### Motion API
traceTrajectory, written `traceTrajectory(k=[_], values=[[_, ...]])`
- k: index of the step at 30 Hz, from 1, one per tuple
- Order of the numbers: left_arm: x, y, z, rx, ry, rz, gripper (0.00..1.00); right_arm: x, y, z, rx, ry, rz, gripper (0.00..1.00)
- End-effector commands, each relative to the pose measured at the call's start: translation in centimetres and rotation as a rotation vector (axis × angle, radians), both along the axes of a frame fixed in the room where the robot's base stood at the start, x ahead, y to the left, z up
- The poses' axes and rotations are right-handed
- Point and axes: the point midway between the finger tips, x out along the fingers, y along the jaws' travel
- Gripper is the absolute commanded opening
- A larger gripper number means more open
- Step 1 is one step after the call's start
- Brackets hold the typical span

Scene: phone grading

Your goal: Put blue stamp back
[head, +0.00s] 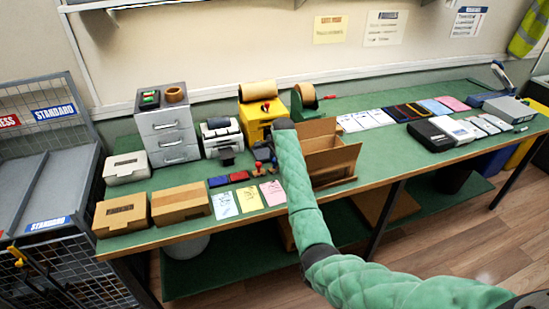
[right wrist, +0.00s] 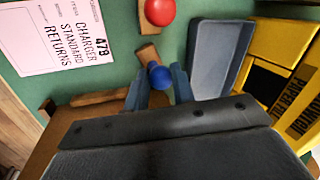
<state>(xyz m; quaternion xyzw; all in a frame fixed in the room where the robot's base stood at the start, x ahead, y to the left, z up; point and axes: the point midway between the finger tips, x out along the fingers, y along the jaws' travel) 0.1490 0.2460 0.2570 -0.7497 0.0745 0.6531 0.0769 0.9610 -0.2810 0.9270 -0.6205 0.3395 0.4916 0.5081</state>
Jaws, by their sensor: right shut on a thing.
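The blue stamp (right wrist: 158,76) shows in the right wrist view as a round blue knob with a wooden part beyond it. My right gripper (right wrist: 161,88) is shut on it, with one finger on each side of the knob. In the head view my right gripper (head: 263,153) is over the table near the yellow unit, and the blue stamp is hard to make out there. A red-knobbed stamp (right wrist: 159,12) is just beyond it in the wrist view. The blue pad (head: 218,182) and red pad (head: 239,177) lie to the left. My left gripper is not in view.
A grey-blue tray (right wrist: 222,50) and a yellow unit (right wrist: 285,45) are close on the right in the wrist view. A printed card (right wrist: 65,40) lies at left. In the head view an open cardboard box (head: 335,155) stands right of my forearm.

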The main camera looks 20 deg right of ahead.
Motion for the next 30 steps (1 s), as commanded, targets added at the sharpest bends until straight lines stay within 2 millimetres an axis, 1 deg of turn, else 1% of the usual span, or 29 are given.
traceTrajectory(k=[9,10,13,22,26,29,30], values=[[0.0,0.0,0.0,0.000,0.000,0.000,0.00,0.0,0.0,-0.2,0.000,0.001,0.000,0.10],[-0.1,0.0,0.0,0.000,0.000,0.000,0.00,0.0,0.0,-0.3,0.000,0.001,0.000,0.27],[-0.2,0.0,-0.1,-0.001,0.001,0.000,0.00,0.0,0.0,-0.3,0.000,0.000,0.000,0.46],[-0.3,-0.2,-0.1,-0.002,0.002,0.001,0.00,0.0,0.0,-0.2,0.000,0.000,0.000,0.47],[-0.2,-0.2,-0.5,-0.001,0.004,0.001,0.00,-0.1,0.0,0.5,0.000,-0.002,0.000,0.47],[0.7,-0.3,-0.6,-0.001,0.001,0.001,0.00,-0.5,-0.1,1.7,0.000,-0.004,0.000,0.47],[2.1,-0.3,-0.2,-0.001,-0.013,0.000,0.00,-0.7,-0.2,2.3,0.000,-0.003,0.000,0.47]])
